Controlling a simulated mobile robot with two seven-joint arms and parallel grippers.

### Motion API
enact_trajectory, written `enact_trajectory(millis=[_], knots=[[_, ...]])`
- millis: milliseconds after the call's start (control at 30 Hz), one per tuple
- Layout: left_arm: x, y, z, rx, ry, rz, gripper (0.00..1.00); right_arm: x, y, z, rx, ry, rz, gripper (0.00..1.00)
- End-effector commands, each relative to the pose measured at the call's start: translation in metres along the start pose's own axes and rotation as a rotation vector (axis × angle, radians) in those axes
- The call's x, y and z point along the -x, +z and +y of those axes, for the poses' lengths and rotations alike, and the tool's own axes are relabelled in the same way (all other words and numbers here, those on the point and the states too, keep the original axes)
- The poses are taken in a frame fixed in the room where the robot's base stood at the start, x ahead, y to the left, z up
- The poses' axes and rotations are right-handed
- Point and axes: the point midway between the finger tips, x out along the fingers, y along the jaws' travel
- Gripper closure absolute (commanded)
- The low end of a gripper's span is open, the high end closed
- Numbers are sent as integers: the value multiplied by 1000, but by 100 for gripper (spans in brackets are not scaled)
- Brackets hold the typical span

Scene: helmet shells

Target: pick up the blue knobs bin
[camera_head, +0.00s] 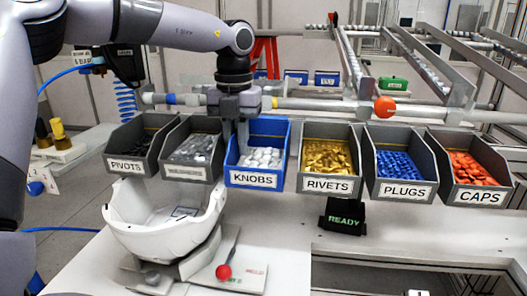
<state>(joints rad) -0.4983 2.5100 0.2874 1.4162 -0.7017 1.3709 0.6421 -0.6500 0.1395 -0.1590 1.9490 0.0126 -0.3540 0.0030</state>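The blue bin labelled KNOBS (254,180) sits in the row of bins, between a grey bin with grey parts and the RIVETS bin. It holds pale, whitish knobs (261,158). My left gripper (236,140) points down at the bin's left rear side. Its fingers are at the height of the rim, and one finger shows in front of the blue inner wall. I cannot tell whether the fingers touch the wall or how far apart they are. The bin appears level in the row. My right gripper is not in view.
Grey bins flank it: PIVOTS (126,167), RIVETS (328,185), PLUGS (402,190) and CAPS (480,197). A white helmet shell (150,228) stands on a fixture below. A horizontal rail (330,104) runs behind.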

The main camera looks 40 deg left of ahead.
Motion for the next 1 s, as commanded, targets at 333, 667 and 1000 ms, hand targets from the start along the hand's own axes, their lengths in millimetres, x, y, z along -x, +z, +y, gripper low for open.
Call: enact_trajectory(millis=[333,667,1000], knots=[[1,0,0,0,-1,-1,100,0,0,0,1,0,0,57],[12,0,0,0,0,-3,100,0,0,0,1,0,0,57],[25,0,0,0,-1,-2,100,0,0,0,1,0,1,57]])
